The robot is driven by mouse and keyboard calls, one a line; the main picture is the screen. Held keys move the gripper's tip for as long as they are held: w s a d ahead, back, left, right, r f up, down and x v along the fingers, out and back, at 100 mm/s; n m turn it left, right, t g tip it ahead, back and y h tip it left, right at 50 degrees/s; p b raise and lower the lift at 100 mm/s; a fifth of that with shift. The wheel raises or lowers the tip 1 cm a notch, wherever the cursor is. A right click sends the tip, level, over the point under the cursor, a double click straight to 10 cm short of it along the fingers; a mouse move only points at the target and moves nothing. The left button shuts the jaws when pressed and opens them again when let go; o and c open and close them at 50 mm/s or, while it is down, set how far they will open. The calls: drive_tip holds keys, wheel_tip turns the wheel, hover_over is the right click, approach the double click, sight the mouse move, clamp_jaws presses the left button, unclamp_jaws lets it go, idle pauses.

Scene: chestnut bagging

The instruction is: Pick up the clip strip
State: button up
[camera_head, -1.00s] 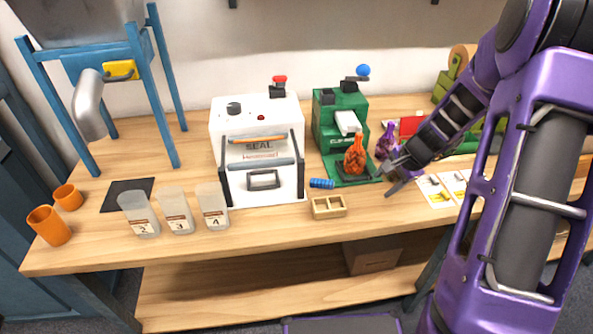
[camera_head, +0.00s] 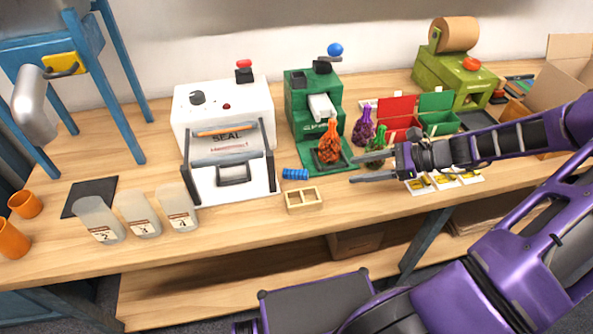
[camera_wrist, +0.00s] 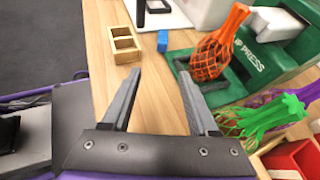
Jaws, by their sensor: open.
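The divided wooden tray (camera_head: 303,200) is just in front of the strip. The white sealer (camera_head: 222,110) is left; the green clip press (camera_head: 297,100), holding an orange net bag (camera_head: 329,143), is behind. A green net bag (camera_wrist: 270,117) lies close beside my right finger in the wrist view.

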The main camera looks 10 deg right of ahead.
sight(300, 172)
drive_tip(key=shift+d+r+t+y, duration=0.15)
drive_tip(key=shift+r+t+y, duration=0.15)
drive_tip(key=shift+r, duration=0.25)
drive_tip(key=b+x, duration=0.3)
drive_tip(key=x, duration=1.4)
clamp_jaws()
